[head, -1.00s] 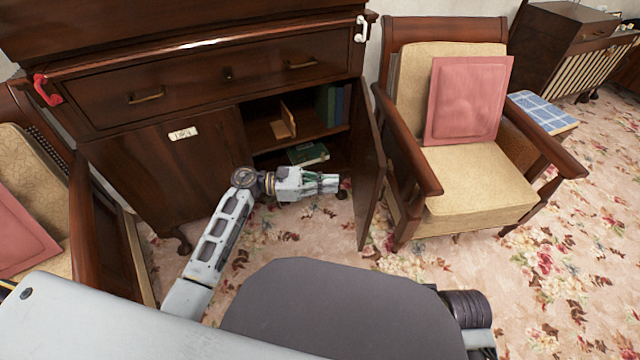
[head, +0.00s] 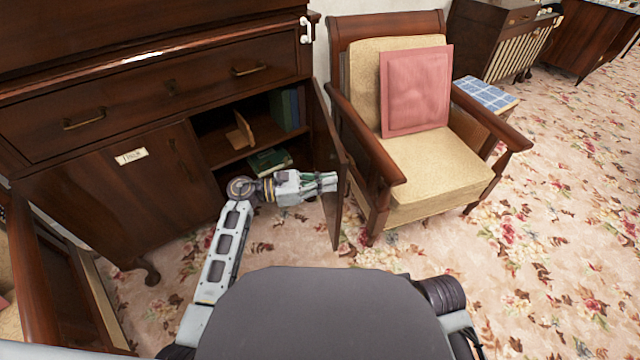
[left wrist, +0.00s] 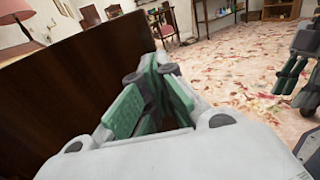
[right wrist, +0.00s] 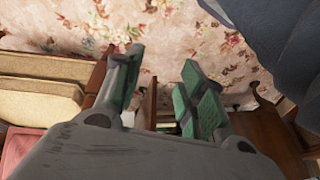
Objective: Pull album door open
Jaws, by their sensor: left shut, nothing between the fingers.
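The cabinet (head: 120,90) has its right door (head: 331,175) standing open, swung outward towards the armchair. Its left door (head: 90,200) is shut, with a small pale label (head: 131,156) too small to read and a handle. No label is visible on the open door, so I cannot tell from labels which is the album door. My left gripper (head: 330,182) is shut and empty, with its fingertips at the inner side of the open door; contact is unclear. In the left wrist view a dark wood panel (left wrist: 75,100) lies beside the fingers. My right gripper (right wrist: 165,90) is open.
The open compartment holds upright books (head: 285,110), a wooden stand (head: 240,132) and a green book (head: 269,161). A cream armchair (head: 435,175) with a pink cushion (head: 415,90) stands close right of the door. Floral carpet (head: 560,220) is free farther right.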

